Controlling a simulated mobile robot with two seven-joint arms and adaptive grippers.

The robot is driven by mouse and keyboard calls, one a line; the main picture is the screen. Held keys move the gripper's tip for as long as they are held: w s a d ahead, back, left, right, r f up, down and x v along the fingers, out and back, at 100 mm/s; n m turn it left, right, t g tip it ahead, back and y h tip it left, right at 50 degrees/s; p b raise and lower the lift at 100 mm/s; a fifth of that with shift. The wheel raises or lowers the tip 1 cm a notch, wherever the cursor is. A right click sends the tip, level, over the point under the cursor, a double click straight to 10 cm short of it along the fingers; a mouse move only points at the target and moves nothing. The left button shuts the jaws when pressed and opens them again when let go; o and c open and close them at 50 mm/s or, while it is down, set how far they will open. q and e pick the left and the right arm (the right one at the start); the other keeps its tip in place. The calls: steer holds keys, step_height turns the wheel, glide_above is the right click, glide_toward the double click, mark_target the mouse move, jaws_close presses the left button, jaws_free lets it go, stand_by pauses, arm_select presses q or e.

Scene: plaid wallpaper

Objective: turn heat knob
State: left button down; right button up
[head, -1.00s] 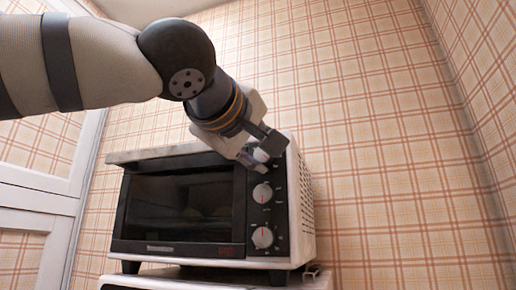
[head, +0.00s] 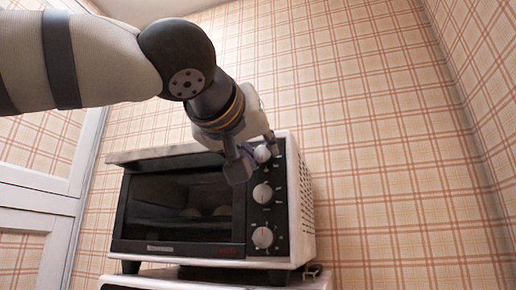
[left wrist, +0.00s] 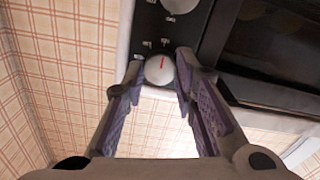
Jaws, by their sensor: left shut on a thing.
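A toaster oven (head: 302,195) with a white body has a dark front panel with three round knobs in a column. My left gripper (head: 256,151) is at the top knob (head: 262,153), one finger on each side of it. In the left wrist view the same knob (left wrist: 160,70) sits between the fingertips of the gripper (left wrist: 160,76), which is shut on it. Its red mark points up in that view, toward the middle knob. The middle knob (head: 262,193) and bottom knob (head: 262,237) are free. My right gripper is not in view.
The oven's dark glass door (head: 175,205) is closed, with pale round shapes dimly visible inside. The oven stands on a white surface (head: 215,283). A plaid wall (head: 390,150) rises behind and to the right, with open space beside the oven.

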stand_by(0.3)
arm_select(q)
steer(key=c, duration=1.3)
jaws_free()
